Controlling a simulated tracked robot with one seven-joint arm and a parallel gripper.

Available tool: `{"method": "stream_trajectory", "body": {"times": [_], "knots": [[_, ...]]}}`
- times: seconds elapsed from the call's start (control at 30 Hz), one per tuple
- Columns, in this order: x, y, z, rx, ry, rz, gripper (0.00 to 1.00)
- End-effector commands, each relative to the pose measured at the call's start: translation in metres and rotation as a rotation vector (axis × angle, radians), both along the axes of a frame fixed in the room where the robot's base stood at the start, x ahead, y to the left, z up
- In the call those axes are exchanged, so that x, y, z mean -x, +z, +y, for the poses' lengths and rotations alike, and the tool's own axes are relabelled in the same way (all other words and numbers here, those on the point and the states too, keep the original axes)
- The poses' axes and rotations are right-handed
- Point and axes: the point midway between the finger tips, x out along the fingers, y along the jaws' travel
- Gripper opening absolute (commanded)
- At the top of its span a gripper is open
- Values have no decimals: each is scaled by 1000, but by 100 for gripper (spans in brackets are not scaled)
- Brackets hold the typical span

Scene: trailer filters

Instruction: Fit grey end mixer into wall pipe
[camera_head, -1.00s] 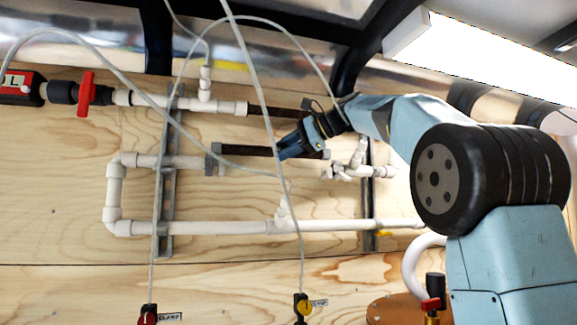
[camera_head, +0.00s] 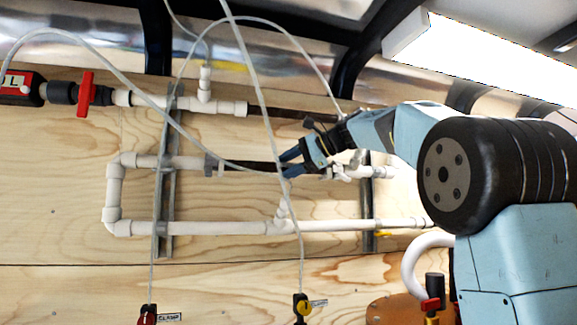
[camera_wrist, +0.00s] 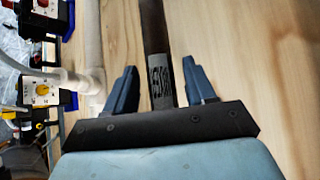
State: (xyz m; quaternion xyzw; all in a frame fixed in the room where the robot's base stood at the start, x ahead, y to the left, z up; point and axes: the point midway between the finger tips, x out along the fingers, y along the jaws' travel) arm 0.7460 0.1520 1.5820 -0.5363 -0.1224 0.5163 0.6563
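The mixer is a dark tube (camera_head: 247,166) with a grey end (camera_head: 211,165). It lies level in the head view, in line with the white wall pipe (camera_head: 183,162) on its left. The grey end meets that pipe's open end; how deep it sits I cannot tell. My gripper (camera_head: 284,163) is at the mixer's right part. In the wrist view the dark tube (camera_wrist: 155,35) runs between my fingers (camera_wrist: 162,72), with bare wood showing on both sides, so the gripper looks open around it. The tube's near end is hidden by my gripper.
A second dark tube (camera_head: 282,113) runs above, joined to a white pipe. A lower white pipe (camera_head: 240,227) runs below. Thin clear hoses (camera_head: 262,100) hang in front. White fittings (camera_head: 375,172) sit behind my gripper. Red and yellow clamp valves (camera_head: 302,306) are at the bottom.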

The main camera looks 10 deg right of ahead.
Motion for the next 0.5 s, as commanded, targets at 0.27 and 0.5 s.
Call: {"method": "stream_trajectory", "body": {"times": [0.27,0.5], "knots": [[1,1,0,-1,2,-2,61],[9,10,-16,-1,-1,-5,61]]}}
